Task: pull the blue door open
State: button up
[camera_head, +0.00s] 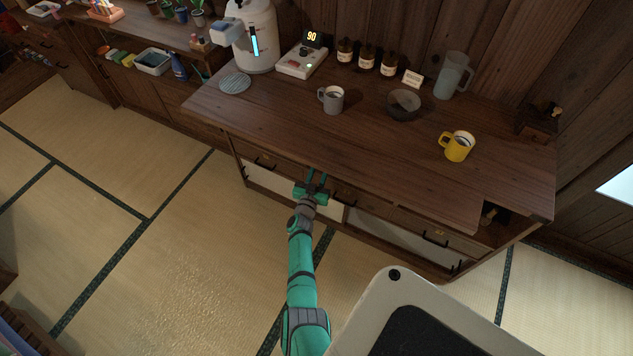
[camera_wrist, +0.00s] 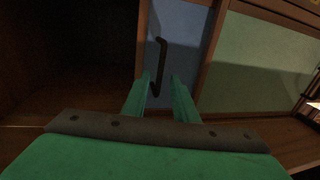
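The blue door (camera_wrist: 182,30) shows in the wrist view as a narrow blue-grey panel in a brown wooden frame, and it looks closed. Its handle (camera_wrist: 162,58) is a dark upright bar near the door's left side. My gripper (camera_wrist: 160,78) has its two green fingers apart, with the lower part of the handle showing between them. I cannot tell whether the fingers touch it. In the head view my gripper (camera_head: 317,174) is at the front of the wooden cabinet, just below the counter edge. The blue door cannot be made out there.
Left of the door is a dark open space (camera_wrist: 70,55); right is a pale green panel (camera_wrist: 260,65). The counter (camera_head: 270,110) above holds a grey mug (camera_head: 332,100), a yellow mug (camera_head: 457,147) and a dark bowl (camera_head: 403,106). Tatami floor (camera_head: 180,270) in front is clear.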

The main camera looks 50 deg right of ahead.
jog(key=v, duration=0.8)
jog(key=shift+s+d, duration=0.25)
jog(key=shift+s, duration=0.05)
jog(key=shift+a, duration=0.1)
jog(key=s+a+r+n+t+y, duration=0.3)
jog(key=s+a+n+t+y, duration=0.15)
jog(key=a, duration=0.65)
jog(key=s+a+r+n+t+y, duration=0.3)
jog(key=s+a+r+n+y, duration=0.15)
jog(key=a, duration=0.75)
jog(key=s+a+r+n+t+y, duration=0.3)
jog(key=s+a+n, duration=0.15)
jog(key=a, duration=0.65)
jog(key=s+a+r+y, duration=0.2)
jog(key=s+a+r, duration=0.3)
jog(key=a, duration=0.3)
jog(key=s+a+r+g+y, duration=0.1)
jog(key=s+a+r+y, duration=0.2)
jog(key=s+a+r, duration=0.3)
jog(key=shift+a+r, duration=0.45)
jog(key=shift+a, duration=0.65)
